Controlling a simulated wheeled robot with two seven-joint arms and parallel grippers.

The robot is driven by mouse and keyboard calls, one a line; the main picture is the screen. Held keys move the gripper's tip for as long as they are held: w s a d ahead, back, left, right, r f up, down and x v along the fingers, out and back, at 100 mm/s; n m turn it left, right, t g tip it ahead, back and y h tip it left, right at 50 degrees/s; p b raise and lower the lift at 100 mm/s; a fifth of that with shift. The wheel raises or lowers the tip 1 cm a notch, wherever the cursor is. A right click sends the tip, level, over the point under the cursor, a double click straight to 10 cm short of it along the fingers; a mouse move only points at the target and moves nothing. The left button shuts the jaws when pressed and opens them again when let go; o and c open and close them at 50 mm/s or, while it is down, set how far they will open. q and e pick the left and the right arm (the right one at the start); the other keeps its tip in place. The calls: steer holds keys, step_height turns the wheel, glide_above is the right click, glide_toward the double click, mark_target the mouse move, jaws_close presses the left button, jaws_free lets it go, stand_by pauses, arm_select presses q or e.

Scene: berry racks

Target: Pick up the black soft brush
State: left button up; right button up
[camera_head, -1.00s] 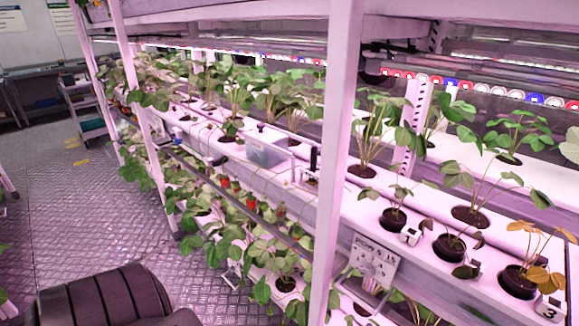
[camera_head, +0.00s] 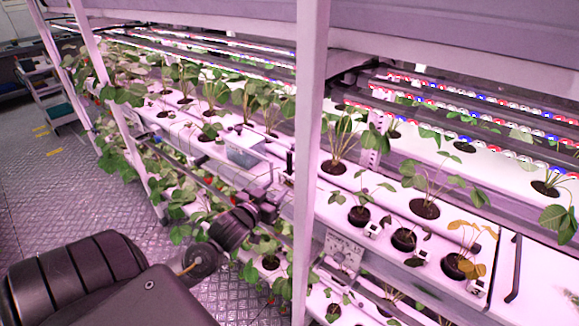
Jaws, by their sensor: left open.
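A small dark upright item (camera_head: 289,160) stands on the white rack near the post; it may be the black soft brush, but it is too small to be sure. My left gripper (camera_head: 270,194) is at the end of my black arm, which comes in from the lower left. It is open and in front of the rack's near edge, below the dark item in the picture and apart from it. A clear bin (camera_head: 244,156) sits on the rack to the left of the dark item. My right gripper is out of view.
A pale upright post (camera_head: 308,150) stands just right of the gripper. Potted plants line the rack (camera_head: 400,235), with a thin black handle-like bar (camera_head: 514,268) at the right. A trolley (camera_head: 48,95) stands at the far left. The metal floor (camera_head: 60,190) is clear.

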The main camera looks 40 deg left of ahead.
arm_select(q)
steer(key=t, duration=0.2)
glide_toward(288, 160)
steer(key=w, duration=0.2)
steer(key=w+p, duration=0.1)
steer(key=w, duration=0.1)
steer(key=w+a, duration=0.1)
steer(key=w, duration=0.2)
steer(key=shift+a+r+p, duration=0.15)
steer(key=shift+r+p, duration=0.05)
steer(key=shift+p, duration=0.2)
steer(key=w+p, duration=0.2)
steer(key=w, duration=0.1)
steer(key=w+p, duration=0.1)
steer(key=w, duration=0.1)
steer(key=shift+a, duration=0.35)
steer(key=shift+w+f, duration=0.1)
steer(key=shift+w, duration=0.2)
steer(key=shift+s, duration=0.1)
steer(key=shift+c, duration=0.3)
jaws_close()
